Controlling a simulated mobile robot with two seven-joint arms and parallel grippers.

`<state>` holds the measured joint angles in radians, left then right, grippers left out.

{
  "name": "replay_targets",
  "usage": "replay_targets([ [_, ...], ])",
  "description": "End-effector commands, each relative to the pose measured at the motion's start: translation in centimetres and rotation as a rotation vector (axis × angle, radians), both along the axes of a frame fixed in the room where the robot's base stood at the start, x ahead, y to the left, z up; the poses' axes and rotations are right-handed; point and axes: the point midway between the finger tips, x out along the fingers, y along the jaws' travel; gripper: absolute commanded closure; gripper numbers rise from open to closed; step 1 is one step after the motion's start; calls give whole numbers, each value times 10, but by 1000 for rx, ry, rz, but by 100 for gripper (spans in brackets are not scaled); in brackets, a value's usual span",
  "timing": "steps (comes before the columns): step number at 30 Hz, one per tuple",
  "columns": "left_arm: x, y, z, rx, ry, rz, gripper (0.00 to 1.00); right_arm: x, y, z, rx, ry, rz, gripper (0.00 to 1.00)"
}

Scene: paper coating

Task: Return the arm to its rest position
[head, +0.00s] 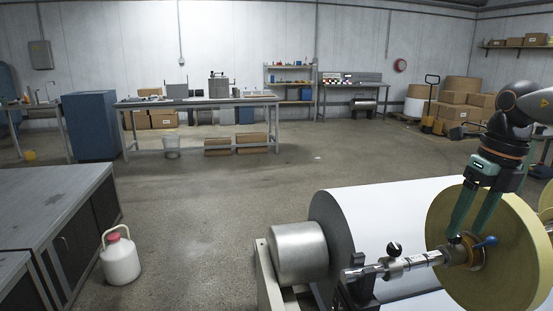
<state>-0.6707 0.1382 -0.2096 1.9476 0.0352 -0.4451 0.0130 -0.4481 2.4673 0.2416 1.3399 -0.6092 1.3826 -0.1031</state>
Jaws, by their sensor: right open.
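My right arm (516,110) comes in from the right edge in the head view and bends downward. My right gripper (465,234) is open, with its green fingers pointing down in front of a yellowish roll end disc (500,270). Its fingertips are close to the brass-coloured hub on the metal shaft (420,262), beside a small blue lever (486,242). I cannot tell whether the fingertips touch the hub. Nothing shows held between the fingers. My left gripper is not in view.
A large white paper roll (385,215) lies beside the disc, with a metal cylinder (298,252) at its left. A black-knobbed clamp (393,249) sits on the shaft. A white jug (120,258) stands by a grey cabinet (55,190). The middle floor is clear.

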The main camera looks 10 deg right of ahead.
Motion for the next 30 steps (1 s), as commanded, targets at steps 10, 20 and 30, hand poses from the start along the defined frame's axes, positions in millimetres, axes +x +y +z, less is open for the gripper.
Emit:
replay_targets([
  [10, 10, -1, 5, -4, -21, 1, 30, 22, -5, -98, 448, -264, -258, 31],
  [20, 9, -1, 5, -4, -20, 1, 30, 28, -5, -182, 894, -537, -816, 31],
  [30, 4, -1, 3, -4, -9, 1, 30, -16, -5, -268, 1123, -629, -1600, 31],
])
